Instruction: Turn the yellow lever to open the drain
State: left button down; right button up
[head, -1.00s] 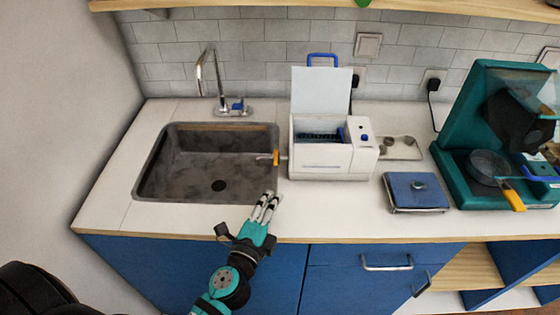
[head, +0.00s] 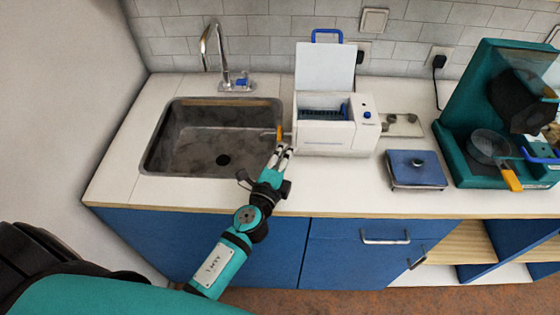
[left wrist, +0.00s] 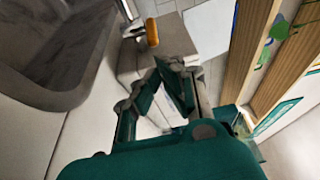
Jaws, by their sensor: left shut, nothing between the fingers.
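The yellow lever (head: 279,132) stands at the right rim of the grey sink (head: 150,160). It also shows near the top of the left wrist view (left wrist: 152,33). The drain (head: 222,160) is a dark round spot in the sink floor. My left gripper (head: 281,150) is shut and empty, just in front of the lever at the sink's right front corner. In the left wrist view its fingertips (left wrist: 168,64) meet a little short of the lever, seemingly apart from it. My right gripper is not in view.
A white machine with an open lid (head: 340,137) stands close to the right of the lever. A chrome faucet (head: 217,60) rises behind the sink. A blue scale-like box (head: 416,168) and a teal machine (head: 458,155) stand further right. Bare counter lies in front of the white machine.

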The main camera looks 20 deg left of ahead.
pick_arm(q)
jog(key=shift+w, duration=1.1)
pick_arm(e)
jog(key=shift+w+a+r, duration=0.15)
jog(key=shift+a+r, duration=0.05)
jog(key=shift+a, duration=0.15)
pick_arm(q)
jog(key=shift+s+a+m+h, duration=0.2)
jog(key=shift+m+h, duration=0.15)
jog(key=shift+h, duration=0.2)
jog(key=shift+s+a+m+h, duration=0.15)
jog(key=shift+m+h, duration=0.2)
jog(key=shift+h, duration=0.2)
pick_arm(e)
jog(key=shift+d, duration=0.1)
